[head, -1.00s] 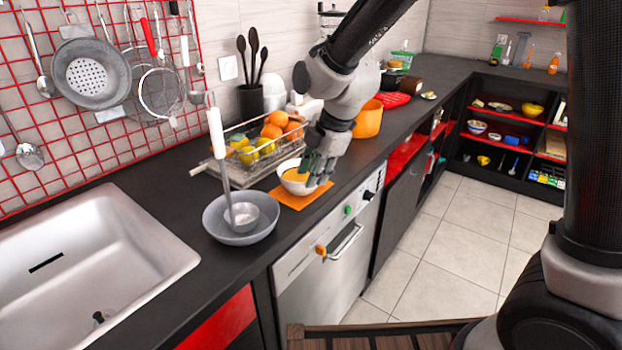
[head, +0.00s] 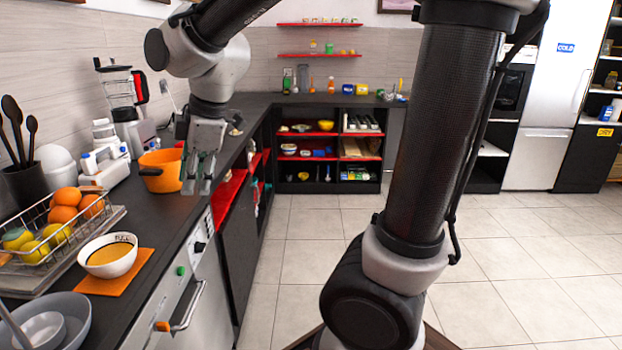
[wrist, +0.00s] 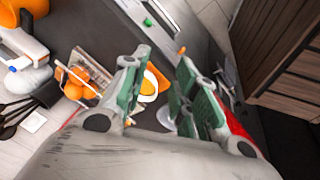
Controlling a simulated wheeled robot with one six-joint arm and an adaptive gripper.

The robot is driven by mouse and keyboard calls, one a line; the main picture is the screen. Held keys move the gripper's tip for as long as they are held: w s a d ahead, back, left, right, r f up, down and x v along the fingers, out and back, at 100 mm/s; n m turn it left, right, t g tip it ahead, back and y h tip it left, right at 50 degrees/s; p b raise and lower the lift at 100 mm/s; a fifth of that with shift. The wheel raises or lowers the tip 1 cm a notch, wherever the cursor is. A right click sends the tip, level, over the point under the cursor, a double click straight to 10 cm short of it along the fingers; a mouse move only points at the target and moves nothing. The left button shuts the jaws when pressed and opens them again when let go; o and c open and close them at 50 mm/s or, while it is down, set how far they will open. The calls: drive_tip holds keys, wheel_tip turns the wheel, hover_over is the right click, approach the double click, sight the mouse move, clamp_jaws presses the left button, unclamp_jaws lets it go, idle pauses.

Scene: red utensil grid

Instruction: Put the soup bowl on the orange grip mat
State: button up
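The soup bowl (head: 108,256) is white with dark marks near the rim and orange-yellow inside. It sits upright on the orange grip mat (head: 136,272) on the dark counter. Bowl (wrist: 149,86) and mat (wrist: 162,82) also show in the wrist view, beyond my fingers and partly hidden by them. My gripper (head: 196,186) is raised above the counter, to the right of the bowl and apart from it. In the wrist view my gripper (wrist: 158,90) has its green-padded fingers spread with nothing between them.
A wire basket (head: 42,232) of fruit stands left of the mat. An orange pot (head: 161,172) is close behind my gripper. A grey bowl (head: 72,308) with a ladle is at the near left. The counter edge and floor (head: 290,230) lie to the right.

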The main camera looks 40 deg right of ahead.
drive_tip(key=s+d+m+h, duration=0.2)
drive_tip(key=s+d+m, duration=1.4)
drive_tip(key=d, duration=0.2)
drive_tip(key=shift+s+d+r+t+h, duration=0.25)
drive_tip(key=shift+d+t+h, duration=0.05)
drive_tip(key=shift+t, duration=0.1)
